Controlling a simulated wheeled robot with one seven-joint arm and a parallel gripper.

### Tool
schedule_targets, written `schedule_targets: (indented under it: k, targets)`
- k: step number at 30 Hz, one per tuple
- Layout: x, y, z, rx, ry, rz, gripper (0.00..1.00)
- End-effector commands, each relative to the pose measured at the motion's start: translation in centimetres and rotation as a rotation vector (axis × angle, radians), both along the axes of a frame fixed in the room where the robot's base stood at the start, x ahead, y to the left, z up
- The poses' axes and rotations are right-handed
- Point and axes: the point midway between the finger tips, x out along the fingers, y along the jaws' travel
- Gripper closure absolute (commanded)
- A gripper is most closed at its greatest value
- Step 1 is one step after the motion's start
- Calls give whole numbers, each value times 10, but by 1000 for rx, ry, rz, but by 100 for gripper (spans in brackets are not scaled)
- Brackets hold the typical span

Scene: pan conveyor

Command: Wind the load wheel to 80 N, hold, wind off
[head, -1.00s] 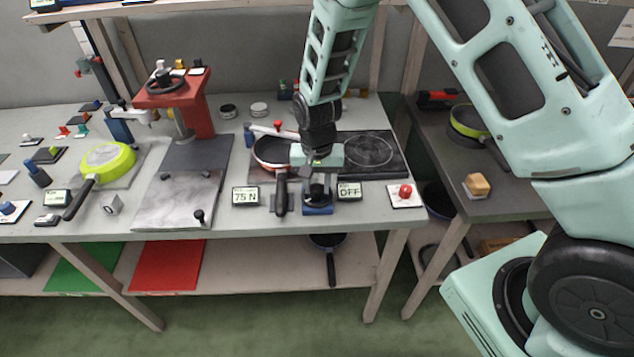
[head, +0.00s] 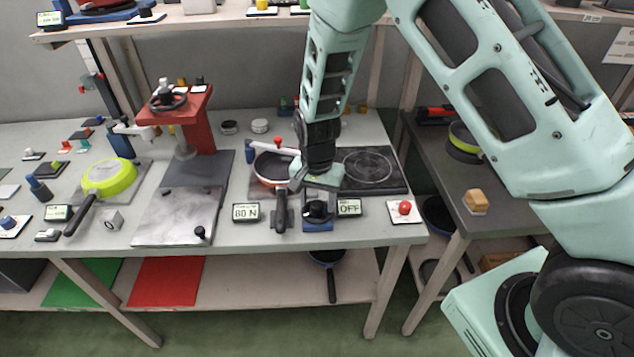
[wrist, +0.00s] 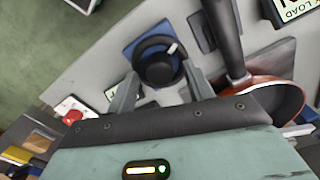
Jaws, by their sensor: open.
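The load wheel is a black round knob (head: 317,211) on a blue base, at the front of the bench; the wrist view shows it too (wrist: 158,62), with a white mark on its rim. My gripper (head: 308,190) is open and sits just above and behind the knob. In the wrist view its two grey fingers (wrist: 158,88) stand apart on either side of the knob's near edge; I cannot tell whether they touch it. The load display (head: 246,212) reads 80 N. A second display (head: 349,207) right of the knob reads OFF.
A pan with a black handle (head: 281,216) stands just left of the knob, close to my gripper. A red button (head: 404,207) on a white plate is to the right. A black hob plate (head: 368,168) lies behind. A red press (head: 188,115) stands further left.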

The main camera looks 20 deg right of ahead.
Motion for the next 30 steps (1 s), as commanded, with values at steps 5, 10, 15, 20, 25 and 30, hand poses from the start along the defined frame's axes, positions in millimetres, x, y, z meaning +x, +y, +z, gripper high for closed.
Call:
schedule_targets:
  k: [5, 10, 15, 20, 25, 30]
  targets:
    - [1, 1, 25, 2, -5, 2, 48]
    - [1, 1, 64, 2, -7, 1, 48]
    - [1, 1, 105, 2, -7, 1, 48]
    - [1, 1, 138, 2, -5, 0, 48]
    - [1, 0, 161, 2, -3, 0, 48]
    - [0, 0, 170, -1, -1, -1, 48]
